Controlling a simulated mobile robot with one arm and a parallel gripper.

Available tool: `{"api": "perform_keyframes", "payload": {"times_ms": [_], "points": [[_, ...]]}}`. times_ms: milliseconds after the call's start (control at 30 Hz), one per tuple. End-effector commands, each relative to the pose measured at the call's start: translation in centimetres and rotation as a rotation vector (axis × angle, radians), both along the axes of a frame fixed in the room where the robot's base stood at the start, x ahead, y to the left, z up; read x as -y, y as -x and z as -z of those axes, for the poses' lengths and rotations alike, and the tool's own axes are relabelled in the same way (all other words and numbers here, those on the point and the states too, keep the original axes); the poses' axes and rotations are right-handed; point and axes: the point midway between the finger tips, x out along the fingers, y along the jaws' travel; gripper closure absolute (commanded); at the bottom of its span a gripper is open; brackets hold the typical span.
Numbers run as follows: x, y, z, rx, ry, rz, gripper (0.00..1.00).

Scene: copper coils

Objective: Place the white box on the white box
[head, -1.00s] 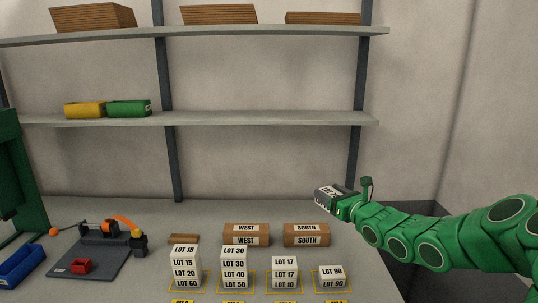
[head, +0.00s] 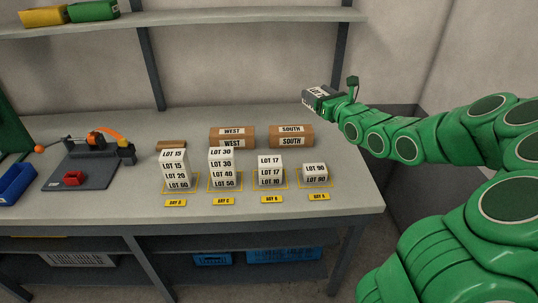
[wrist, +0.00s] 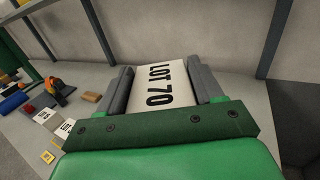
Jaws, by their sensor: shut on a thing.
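My gripper (head: 323,96) is shut on a white box labelled LOT 70 (wrist: 160,84), held above the back right part of the bench. In the wrist view the box sits between both fingers. My gripper is behind and above these boxes.
Brown WEST (head: 232,138) and SOUTH (head: 292,137) boxes lie behind the stacks. A dark fixture (head: 88,166) with a red block and a blue bin (head: 16,184) are at left. A shelf (head: 210,22) runs above. Yellow bay labels (head: 319,197) line the bench's front.

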Motion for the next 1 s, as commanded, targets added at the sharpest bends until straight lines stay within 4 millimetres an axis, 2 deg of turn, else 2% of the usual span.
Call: {"api": "perform_keyframes", "payload": {"times_ms": [267,467,733,1000], "points": [[-3.6,1.5,-2.1,0.000,0.006,-0.197,0.72],[-7.2,4.3,-2.5,-0.002,0.004,-0.427,0.72],[-11.4,9.9,-0.2,-0.004,-0.003,-0.769,0.72],[-12.8,15.2,3.2,-0.002,-0.003,-1.032,0.72]]}}
